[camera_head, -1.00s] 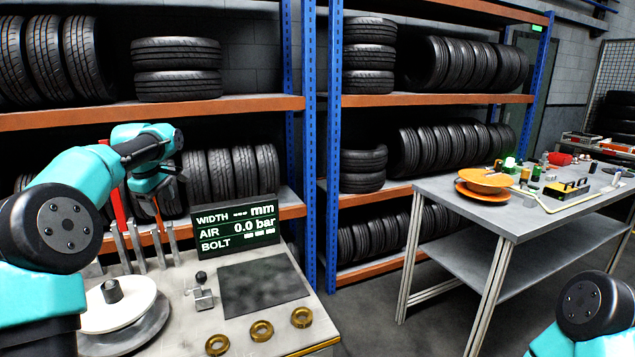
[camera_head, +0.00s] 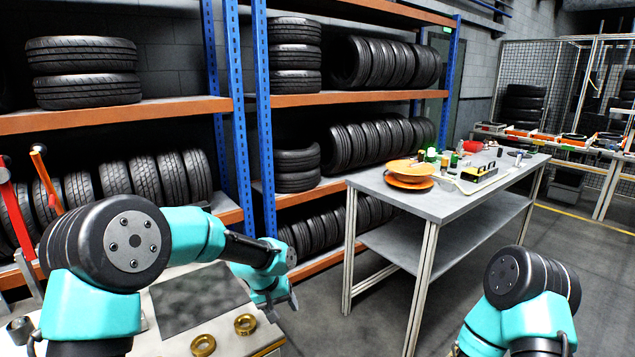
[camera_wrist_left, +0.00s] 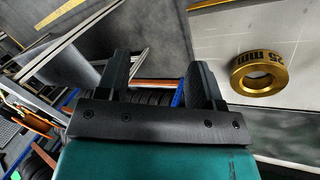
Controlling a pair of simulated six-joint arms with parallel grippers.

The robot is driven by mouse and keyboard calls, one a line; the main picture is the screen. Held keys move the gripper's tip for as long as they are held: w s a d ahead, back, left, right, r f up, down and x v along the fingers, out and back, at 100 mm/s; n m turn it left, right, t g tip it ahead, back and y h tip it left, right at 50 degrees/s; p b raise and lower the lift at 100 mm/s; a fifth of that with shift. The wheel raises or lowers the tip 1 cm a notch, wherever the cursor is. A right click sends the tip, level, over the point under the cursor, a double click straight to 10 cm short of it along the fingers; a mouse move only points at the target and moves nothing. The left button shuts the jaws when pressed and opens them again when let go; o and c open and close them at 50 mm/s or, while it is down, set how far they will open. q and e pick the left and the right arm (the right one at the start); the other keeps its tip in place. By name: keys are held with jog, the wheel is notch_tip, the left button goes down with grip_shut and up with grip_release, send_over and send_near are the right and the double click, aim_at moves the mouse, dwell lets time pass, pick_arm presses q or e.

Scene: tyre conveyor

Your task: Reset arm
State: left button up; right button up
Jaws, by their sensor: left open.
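My left arm (camera_head: 190,240) reaches in from the left. Its gripper (camera_head: 281,304) hangs by the right edge of the workbench (camera_head: 232,336), over the gap towards the grey table. In the left wrist view the gripper's two dark fingers (camera_wrist_left: 160,78) stand apart with nothing between them. A gold ring (camera_wrist_left: 258,76) with "mm" lettering lies on the bench beside the fingers, not touching them. My right arm (camera_head: 525,290) shows at the lower right; its gripper is outside the picture.
Two gold rings (camera_head: 245,324) show near the bench's front edge, by a dark mat (camera_head: 195,298). A grey table (camera_head: 385,205) with orange dishes (camera_head: 410,172) and small items stands to the right. Tyre racks (camera_head: 345,96) line the back. Floor (camera_head: 590,270) is open at right.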

pick_arm(q)
jog(key=s+d+f+m+g, duration=0.1)
jog(key=s+d+f+m, duration=0.1)
jog(key=s+d+f, duration=0.4)
jog(key=s+d+f+m+g, duration=0.1)
jog(key=s+d+f+m, duration=0.1)
jog(key=s+f, duration=0.7)
jog(key=s+a+f+n, duration=0.1)
jog(key=s+a+f, duration=0.3)
jog(key=a, duration=0.3)
jog(key=s+a+f+n+t, duration=0.1)
jog(key=s+a+f+n, duration=0.1)
jog(key=s+a+f, duration=0.2)
jog(key=s+a+f+n, duration=0.2)
jog(key=s+a+f, duration=0.2)
jog(key=a, duration=0.6)
jog(key=shift+s+a+t, duration=0.3)
jog(key=shift+s+a, duration=0.1)
jog(key=shift+s, duration=0.7)
